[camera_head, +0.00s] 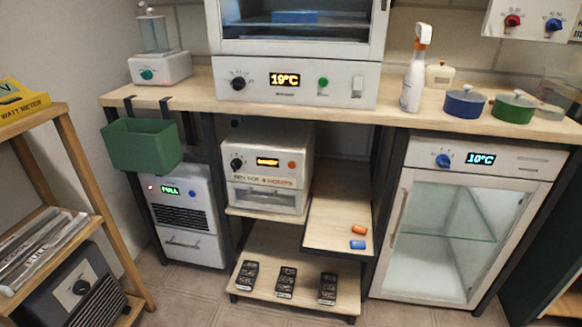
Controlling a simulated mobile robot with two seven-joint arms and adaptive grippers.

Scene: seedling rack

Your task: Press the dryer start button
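A small white appliance (266,160), which looks like the dryer, sits on a middle shelf under the bench. Its front has a black knob (237,164), a lit amber display (268,162) and a round orange button (292,165). Text below seems to read "DRY FOR 4 HOURS". A clear-fronted drawer (268,199) below it looks shut. Neither of my grippers is in view.
A pull-out board (338,222) with orange and blue pieces juts out right of the appliance. A green bin (141,146) hangs at left above a white unit (186,215) reading "FULL". A glass-door cabinet (466,155) stands right. Open floor shows in front.

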